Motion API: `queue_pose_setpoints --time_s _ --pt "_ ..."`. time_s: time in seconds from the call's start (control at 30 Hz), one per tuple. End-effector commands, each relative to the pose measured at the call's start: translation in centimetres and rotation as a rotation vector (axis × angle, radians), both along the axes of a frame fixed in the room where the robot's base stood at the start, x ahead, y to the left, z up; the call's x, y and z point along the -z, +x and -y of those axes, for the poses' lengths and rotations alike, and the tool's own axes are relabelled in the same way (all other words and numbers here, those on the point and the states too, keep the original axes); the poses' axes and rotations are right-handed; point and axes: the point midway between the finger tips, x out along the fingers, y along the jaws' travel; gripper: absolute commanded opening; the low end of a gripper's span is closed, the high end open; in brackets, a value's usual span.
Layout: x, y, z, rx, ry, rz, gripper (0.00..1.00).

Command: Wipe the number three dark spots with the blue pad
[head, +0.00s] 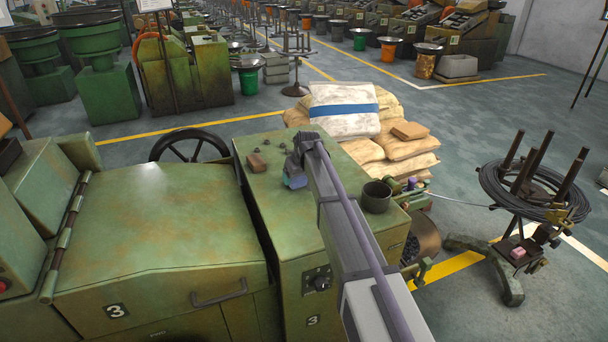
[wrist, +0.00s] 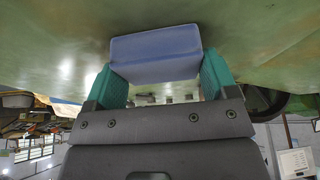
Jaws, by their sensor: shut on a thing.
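The blue pad (head: 295,182) is at the top of the green machine marked 3 (head: 262,205), left of my forearm. My gripper (head: 297,167) is shut on the pad. In the wrist view the blue pad (wrist: 155,55) sits between two teal fingers, with its far face close to the green surface (wrist: 260,30). I cannot tell whether it touches. That surface shows faint brownish discolouring. I cannot pick out clear dark spots; my arm and the pad hide part of the top.
A dark cup (head: 376,198) stands to the right, near the edge. A black handwheel (head: 188,148) is behind the large green lid (head: 150,225). Stacked sacks (head: 343,112) lie beyond the machine.

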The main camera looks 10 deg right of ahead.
Motion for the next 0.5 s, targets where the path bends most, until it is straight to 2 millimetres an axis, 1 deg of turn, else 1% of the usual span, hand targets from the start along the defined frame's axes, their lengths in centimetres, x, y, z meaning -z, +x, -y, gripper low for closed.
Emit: queue_pose_setpoints --time_s 0.17,0.27,0.5 --pt "0.0 0.0 0.0 0.000 0.001 -0.001 0.60" --pt "-0.5 0.0 0.0 0.000 0.001 0.000 0.60" --pt "-3.8 0.0 0.1 0.001 0.000 0.000 0.60"
